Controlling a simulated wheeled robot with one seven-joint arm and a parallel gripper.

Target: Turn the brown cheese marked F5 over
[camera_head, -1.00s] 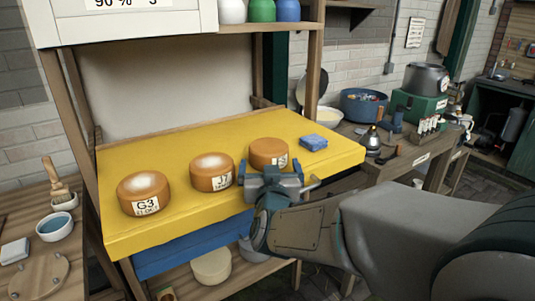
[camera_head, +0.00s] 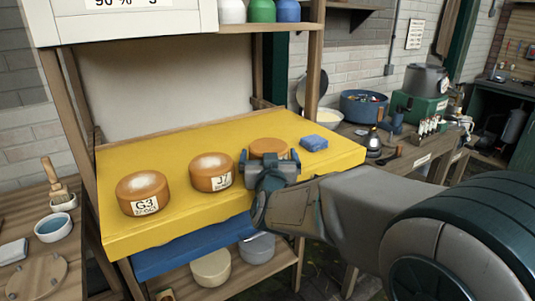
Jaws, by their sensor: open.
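Three brown cheeses stand in a row on the yellow shelf board (camera_head: 135,232). The left cheese (camera_head: 141,185) has a white-dusted top and a label reading G3. The middle cheese (camera_head: 209,166) has a white-dusted top and a label reading J7. The right cheese (camera_head: 268,145) has a plain brown top; its label is mostly hidden behind my gripper, so I cannot read F5 on it. My gripper (camera_head: 268,158) is open, with a finger on each side of the right cheese's front. I cannot tell whether the fingers touch it.
A blue cloth or sponge (camera_head: 314,142) lies just right of the right cheese. A blue board (camera_head: 190,246) sits under the yellow one, and pale round items (camera_head: 211,268) stand on the lower shelf. A wooden post (camera_head: 313,75) rises behind at right.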

